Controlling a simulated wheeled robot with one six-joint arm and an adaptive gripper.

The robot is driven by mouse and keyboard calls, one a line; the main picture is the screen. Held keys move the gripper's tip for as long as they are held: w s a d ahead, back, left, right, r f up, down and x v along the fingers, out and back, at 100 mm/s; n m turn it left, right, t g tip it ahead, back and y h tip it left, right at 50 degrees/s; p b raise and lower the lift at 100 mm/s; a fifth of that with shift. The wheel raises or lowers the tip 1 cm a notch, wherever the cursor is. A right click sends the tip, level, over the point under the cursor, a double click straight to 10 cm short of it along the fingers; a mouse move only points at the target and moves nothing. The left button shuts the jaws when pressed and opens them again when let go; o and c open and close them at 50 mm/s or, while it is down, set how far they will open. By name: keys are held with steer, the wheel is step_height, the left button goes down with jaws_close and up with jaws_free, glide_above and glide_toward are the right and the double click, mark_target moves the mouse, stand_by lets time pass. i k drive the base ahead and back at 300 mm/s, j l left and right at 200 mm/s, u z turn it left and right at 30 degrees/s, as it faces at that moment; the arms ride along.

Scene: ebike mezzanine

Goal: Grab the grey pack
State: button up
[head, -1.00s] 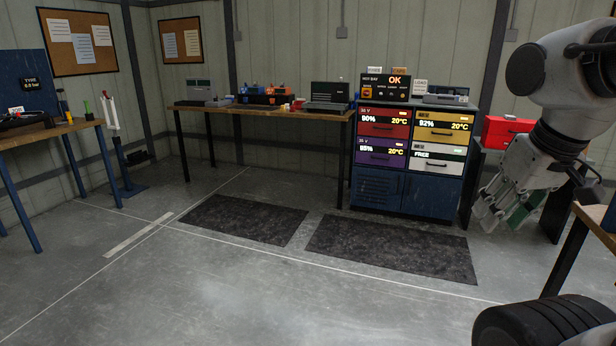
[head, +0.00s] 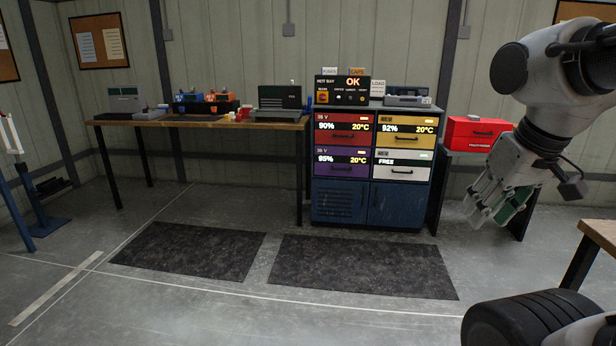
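No pack stands out clearly as the grey pack. Grey candidates are a grey unit (head: 124,103) at the left of the back bench and a grey device (head: 408,101) on top of the battery cabinet. The cabinet (head: 397,206) has red, yellow and purple drawers, and a pale grey drawer (head: 402,167) marked FREE; all look shut, their insides hidden. My gripper (head: 482,213) hangs at the right, fingers pointing down, nearer than the cabinet and touching nothing that I can make out. Something green shows between its parts; I cannot tell whether it is held.
A wooden bench (head: 215,122) along the back wall carries a dark case (head: 280,98) and blue and orange items. A red box (head: 477,133) sits on a stand right of the cabinet. Dark mats (head: 362,267) lie on open floor. A table corner (head: 600,233) juts in at the right.

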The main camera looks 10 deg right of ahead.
mark_target(398, 100)
steer(key=i+l+z, duration=0.1)
steer(key=i+z, duration=0.15)
steer(key=i, duration=0.6)
steer(key=i+z, duration=0.3)
steer(key=i, duration=1.75)
steer(key=i+j+z, duration=0.1)
steer(key=i, duration=1)
steer(key=i+j+z, duration=0.1)
steer(key=i+z, duration=0.15)
steer(key=i, duration=0.3)
steer(key=i+j+z, duration=0.2)
steer(key=i, duration=0.35)
